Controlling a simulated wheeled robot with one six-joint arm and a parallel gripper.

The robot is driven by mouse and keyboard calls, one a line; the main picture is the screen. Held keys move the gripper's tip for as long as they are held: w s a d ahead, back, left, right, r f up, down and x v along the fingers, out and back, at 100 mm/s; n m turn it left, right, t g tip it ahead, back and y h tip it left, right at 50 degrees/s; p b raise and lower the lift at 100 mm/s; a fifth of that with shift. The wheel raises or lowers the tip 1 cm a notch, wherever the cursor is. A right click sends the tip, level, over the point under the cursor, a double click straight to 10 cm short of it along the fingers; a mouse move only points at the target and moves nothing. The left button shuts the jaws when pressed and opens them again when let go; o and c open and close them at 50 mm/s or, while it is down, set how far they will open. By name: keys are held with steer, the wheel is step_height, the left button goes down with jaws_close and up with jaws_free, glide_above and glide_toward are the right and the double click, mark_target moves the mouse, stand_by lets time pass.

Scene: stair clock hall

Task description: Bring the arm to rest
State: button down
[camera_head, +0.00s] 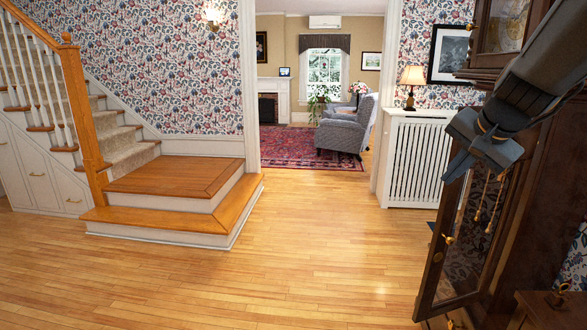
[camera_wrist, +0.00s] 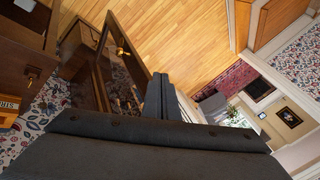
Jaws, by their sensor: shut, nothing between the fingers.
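My gripper (camera_head: 452,172) hangs at the right of the head view, on my grey arm that comes in from the upper right. Its fingers are together and hold nothing. They point down and left, in front of the tall clock. In the wrist view my gripper (camera_wrist: 158,92) shows as two dark fingers side by side, with no gap that I can make out. The tall dark wood clock (camera_head: 540,200) has its glazed door (camera_head: 432,275) standing open. The door also shows in the wrist view (camera_wrist: 125,55). My arm hides part of the clock.
A white radiator cover (camera_head: 413,160) with a lit lamp (camera_head: 411,82) stands behind my gripper. Stairs with a wooden landing (camera_head: 160,182) are at the left. A doorway opens onto a room with a grey armchair (camera_head: 345,135). The wooden floor (camera_head: 300,260) between is clear.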

steer(key=s+a+f+n+g, duration=0.7)
steer(key=s+a+f+n, duration=0.4)
steer(key=s+a+f, duration=0.7)
step_height(320, 180, down, 3)
steer(key=shift+s+a+f+n+p, duration=0.1)
steer(key=shift+s+a+n+p, duration=0.2)
steer(key=shift+s, duration=0.9)
